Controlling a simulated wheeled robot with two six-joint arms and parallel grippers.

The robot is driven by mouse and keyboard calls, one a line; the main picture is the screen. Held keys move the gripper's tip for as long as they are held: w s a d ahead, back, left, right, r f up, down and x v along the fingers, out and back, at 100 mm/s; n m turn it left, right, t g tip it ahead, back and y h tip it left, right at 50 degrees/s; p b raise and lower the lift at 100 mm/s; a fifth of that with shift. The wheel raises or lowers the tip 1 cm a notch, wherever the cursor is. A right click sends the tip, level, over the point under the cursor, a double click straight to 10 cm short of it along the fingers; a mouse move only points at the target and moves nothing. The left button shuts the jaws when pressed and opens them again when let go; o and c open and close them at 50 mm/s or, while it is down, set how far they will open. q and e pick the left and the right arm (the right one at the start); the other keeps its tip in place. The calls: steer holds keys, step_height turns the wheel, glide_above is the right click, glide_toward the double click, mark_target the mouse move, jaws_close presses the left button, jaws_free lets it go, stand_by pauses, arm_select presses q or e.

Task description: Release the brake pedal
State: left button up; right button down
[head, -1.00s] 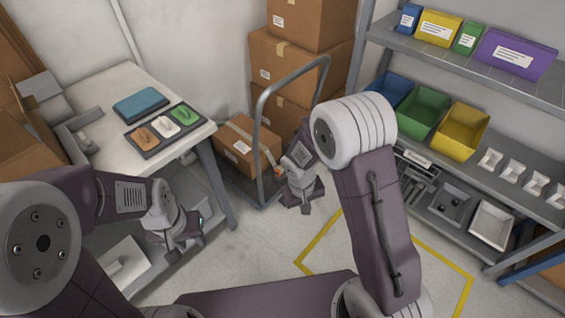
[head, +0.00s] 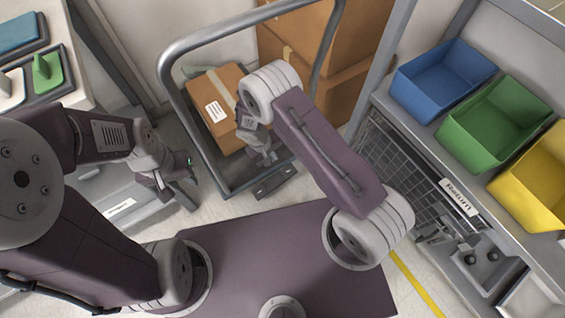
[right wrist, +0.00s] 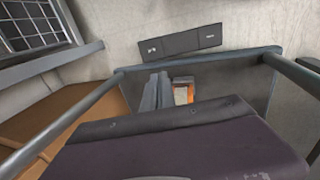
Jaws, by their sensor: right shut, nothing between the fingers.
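The pedal plate (head: 274,181), dark grey, sits low at the near edge of the platform cart (head: 232,187). In the right wrist view the pedal plate (right wrist: 182,43) shows two halves, each with a small pale mark too small to read. My right gripper (head: 268,158) is shut and empty over the cart's near end, just behind the pedal in the head view and apparently apart from it. Its grey fingers (right wrist: 157,91) show together in the right wrist view. My left gripper (head: 187,184) hangs left of the cart, away from the pedal; its finger gap is unclear.
A taped carton (head: 214,108) sits on the cart under the tall grey handle (head: 172,72). More cartons (head: 325,60) stand behind. A shelf with blue, green and yellow bins (head: 495,125) is on the right. A white bench (head: 75,95) is on the left.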

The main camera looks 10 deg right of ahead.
mark_target(285, 168)
steer(key=b+x, duration=0.8)
steer(key=x, duration=0.5)
steer(key=shift+d+f+b, duration=0.1)
steer(key=shift+f+b, duration=0.2)
steer(key=shift+f, duration=0.05)
steer(key=shift+d+f, duration=0.1)
steer(key=shift+w+d+f+b, duration=0.15)
steer(key=shift+d+f+b, duration=0.15)
steer(key=shift+f, duration=0.05)
steer(key=shift+d+f, duration=0.2)
steer(key=shift+f, duration=0.1)
steer(key=shift+w+d+f+b, duration=0.1)
steer(key=shift+d+f+b, duration=0.15)
steer(key=shift+f+b, duration=0.2)
steer(key=shift+w+d+f+b, duration=0.15)
steer(key=shift+d+f+b, duration=0.15)
steer(key=shift+f, duration=0.2)
